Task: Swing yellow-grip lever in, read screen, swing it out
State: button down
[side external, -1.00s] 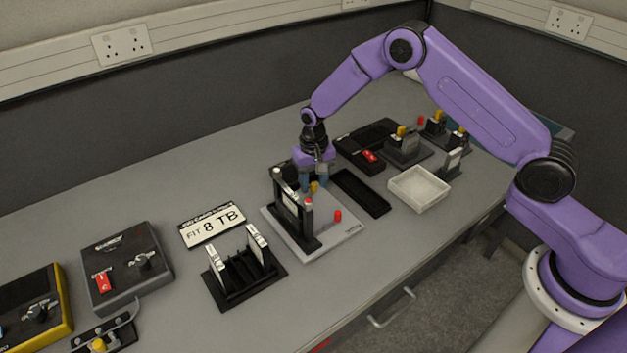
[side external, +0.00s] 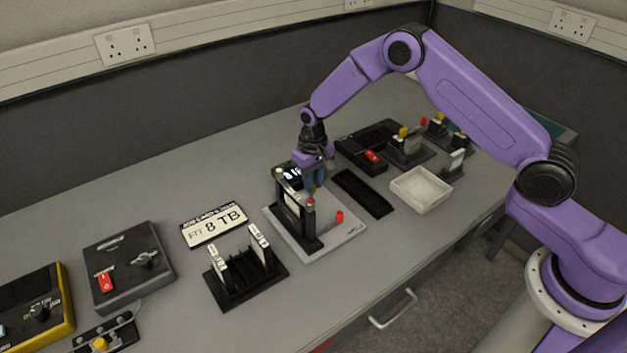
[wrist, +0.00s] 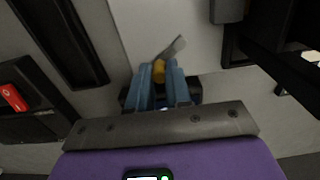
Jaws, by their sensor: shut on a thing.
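My gripper (side external: 314,190) is at the back of the black upright holder (side external: 294,215), which stands on a pale base plate (side external: 340,236). In the wrist view, my blue fingers (wrist: 159,76) are shut on the yellow grip (wrist: 159,71) of a metal lever (wrist: 173,48). The fingers mostly hide this grip in the side view. A small screen (side external: 291,172) behind the holder shows bright characters, too small to read. The lower edge of the wrist view cuts off a lit display (wrist: 145,178) with a green light.
A red knob (side external: 339,216) stands on the base plate's right part. A black tray (side external: 362,193) and a white tray (side external: 421,189) lie to the right.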

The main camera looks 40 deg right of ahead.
jog(key=c, duration=1.1)
grip_release()
jog(key=shift+o, duration=0.2)
notch_tip(320, 180, up, 18)
jog(key=shift+f, duration=0.25)
